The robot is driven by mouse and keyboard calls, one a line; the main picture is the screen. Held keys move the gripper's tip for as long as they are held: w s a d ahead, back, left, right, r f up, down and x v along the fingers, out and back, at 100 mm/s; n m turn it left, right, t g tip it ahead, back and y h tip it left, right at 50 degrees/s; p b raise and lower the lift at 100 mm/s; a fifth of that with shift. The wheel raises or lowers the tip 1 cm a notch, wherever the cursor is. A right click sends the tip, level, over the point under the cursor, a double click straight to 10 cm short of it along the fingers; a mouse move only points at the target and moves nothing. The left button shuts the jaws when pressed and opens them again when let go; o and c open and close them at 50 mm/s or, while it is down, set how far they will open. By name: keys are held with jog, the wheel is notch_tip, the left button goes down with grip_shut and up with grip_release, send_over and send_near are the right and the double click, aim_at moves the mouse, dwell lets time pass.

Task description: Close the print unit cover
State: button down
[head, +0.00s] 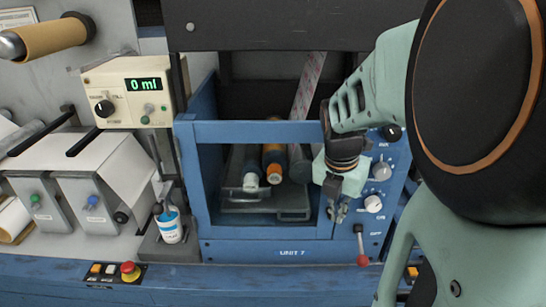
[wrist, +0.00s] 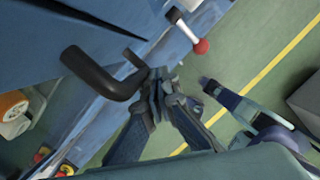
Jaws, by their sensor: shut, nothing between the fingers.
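The print unit, marked UNIT 7 (head: 291,252), is blue and stands in the middle of the head view. A blue window-like frame (head: 258,132) that looks like its cover stands across the front, with rollers showing through it. I cannot tell how far it is from closed. My gripper (head: 337,214) is at the frame's lower right corner, pointing down, shut and empty. In the wrist view, the shut fingertips (wrist: 157,75) are beside a bent black handle (wrist: 100,75) on a blue surface. Whether they touch it is unclear. My arm hides part of the unit's right side.
A red-knobbed lever (head: 362,260) sits just right of my gripper, below control knobs (head: 373,203). A white-and-blue cup (head: 170,228) stands left of the unit. A red stop button (head: 130,268) is at front left. Green floor (wrist: 250,50) lies below.

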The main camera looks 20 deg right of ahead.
jog(key=shift+w+r, duration=0.2)
jog(key=shift+w, duration=0.2)
dwell(0.3)
jog(key=shift+s, duration=0.1)
